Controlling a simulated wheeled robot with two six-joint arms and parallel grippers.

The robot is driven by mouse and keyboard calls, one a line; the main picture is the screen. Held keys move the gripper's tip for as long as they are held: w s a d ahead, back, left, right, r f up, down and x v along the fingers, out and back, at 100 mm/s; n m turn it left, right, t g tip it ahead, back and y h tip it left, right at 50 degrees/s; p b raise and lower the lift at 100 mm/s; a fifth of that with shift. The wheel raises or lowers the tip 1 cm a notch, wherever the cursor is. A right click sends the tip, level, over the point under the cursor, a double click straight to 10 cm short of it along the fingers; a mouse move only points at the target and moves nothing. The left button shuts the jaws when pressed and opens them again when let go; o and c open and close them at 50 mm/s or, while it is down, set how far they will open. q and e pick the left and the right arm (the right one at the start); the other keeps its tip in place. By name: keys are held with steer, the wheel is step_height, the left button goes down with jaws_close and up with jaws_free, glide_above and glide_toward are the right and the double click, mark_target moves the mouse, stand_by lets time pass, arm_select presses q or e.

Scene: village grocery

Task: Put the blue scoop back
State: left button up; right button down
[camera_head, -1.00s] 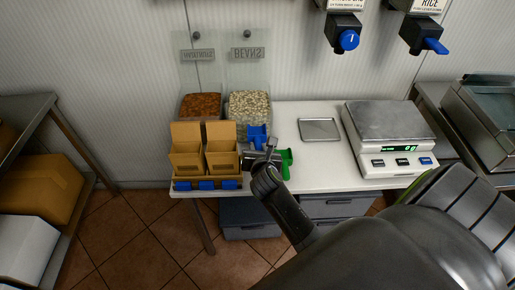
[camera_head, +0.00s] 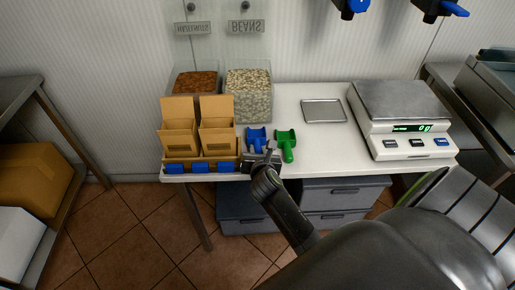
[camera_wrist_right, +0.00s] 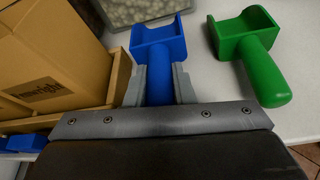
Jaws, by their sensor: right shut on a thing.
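The blue scoop (camera_head: 257,134) is on the white counter (camera_head: 320,150), in front of the bin of beans (camera_head: 248,97). My right gripper (camera_head: 264,157) is shut on its handle. In the right wrist view the blue scoop (camera_wrist_right: 160,45) points away from me, with its handle between the two grey fingers (camera_wrist_right: 160,85). I cannot tell whether it touches the counter. My left gripper is not in view.
A green scoop (camera_head: 287,144) lies just right of the blue one. Cardboard boxes (camera_head: 198,137) in a wooden holder stand close on the left. A metal tray (camera_head: 323,111) and a scale (camera_head: 401,115) are to the right. Dispensers with blue knobs hang above.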

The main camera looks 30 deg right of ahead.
steer(key=shift+f, duration=0.5)
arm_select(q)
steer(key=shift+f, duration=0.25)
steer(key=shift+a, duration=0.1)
arm_select(e)
steer(key=c, duration=1.2)
jaws_free()
steer(key=shift+o, duration=0.2)
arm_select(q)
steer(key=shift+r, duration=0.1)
